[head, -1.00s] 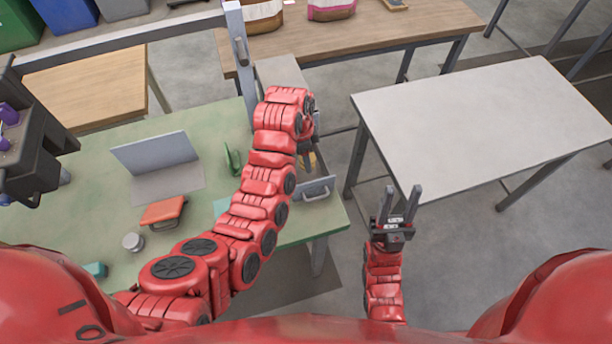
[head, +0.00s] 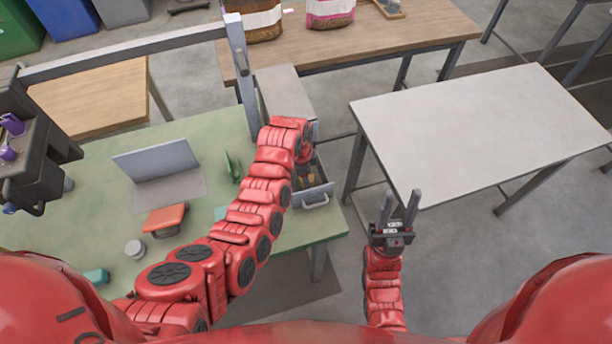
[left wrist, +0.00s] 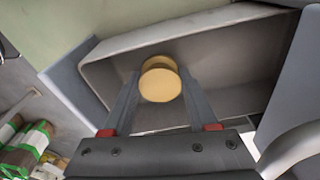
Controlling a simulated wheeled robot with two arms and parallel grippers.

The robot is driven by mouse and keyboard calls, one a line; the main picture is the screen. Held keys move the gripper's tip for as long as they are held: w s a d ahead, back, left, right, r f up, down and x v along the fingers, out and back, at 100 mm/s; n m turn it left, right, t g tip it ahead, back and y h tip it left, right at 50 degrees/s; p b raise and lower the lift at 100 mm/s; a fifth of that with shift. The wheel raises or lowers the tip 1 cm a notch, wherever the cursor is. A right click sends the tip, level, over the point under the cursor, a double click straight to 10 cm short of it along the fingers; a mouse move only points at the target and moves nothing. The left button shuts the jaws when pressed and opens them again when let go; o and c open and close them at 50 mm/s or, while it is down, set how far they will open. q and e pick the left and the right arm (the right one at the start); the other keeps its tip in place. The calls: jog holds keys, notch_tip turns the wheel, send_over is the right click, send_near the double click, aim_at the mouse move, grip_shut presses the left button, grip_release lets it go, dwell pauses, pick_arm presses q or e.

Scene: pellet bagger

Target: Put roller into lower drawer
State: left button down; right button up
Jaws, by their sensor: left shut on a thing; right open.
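The roller (left wrist: 160,80) is a yellow-tan spool with round ends. In the left wrist view it sits between the two fingers of my left gripper (left wrist: 160,92), which is shut on it. Behind it is the grey inside of an open drawer (left wrist: 240,55). In the head view the pulled-out drawer (head: 316,196), with its handle, projects beside the green table. My left arm reaches over it and hides part of it. I cannot tell whether the roller touches the drawer floor. My right gripper (head: 400,208) is open and empty, left of the grey table's near corner.
The green table (head: 100,215) carries a red-orange stapler-like object (head: 165,219), a small round tin (head: 134,249) and a grey folded panel (head: 160,165). A grey table (head: 480,130) stands right. Rolls with green tape (left wrist: 30,145) show lower left in the wrist view.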

pick_arm(q)
jog(key=shift+c, duration=2.3)
grip_release()
jog(key=shift+r, duration=0.6)
jog(key=r, duration=0.1)
jog(key=r+b, duration=0.1)
jog(key=r, duration=0.2)
jog(key=shift+a+r+b, duration=0.3)
jog(key=shift+r+b, duration=0.05)
jog(key=shift+b, duration=0.05)
notch_tip(320, 180, up, 6)
jog(key=p, duration=0.5)
jog(key=shift+a+p, duration=0.3)
jog(key=shift+a, duration=0.1)
